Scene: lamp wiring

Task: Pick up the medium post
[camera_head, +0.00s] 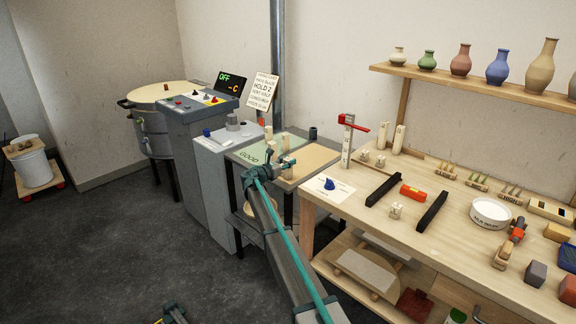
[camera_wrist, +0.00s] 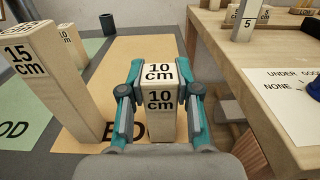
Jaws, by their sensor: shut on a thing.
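A pale post marked "10 cm" on its top and front (camera_wrist: 160,72) stands upright between the fingers of my gripper (camera_wrist: 160,88). The fingers press on its left and right sides. Its base is low in the wrist view, over or on a tan panel (camera_wrist: 113,55), and I cannot tell if it touches. A taller post marked "15 cm" (camera_wrist: 50,78) stands just to the left, apart from my gripper. Another post (camera_wrist: 68,38) stands behind it. In the head view my gripper (camera_head: 284,166) is over the small table between the grey machine and the workbench.
A green panel marked "GOOD" (camera_head: 250,154) lies left of the tan panel. A dark cup (camera_head: 313,133) stands at the back. The wooden workbench (camera_head: 340,214) is close on the right, with a white card (camera_wrist: 285,98) near its edge. The grey machine (camera_head: 200,115) is left.

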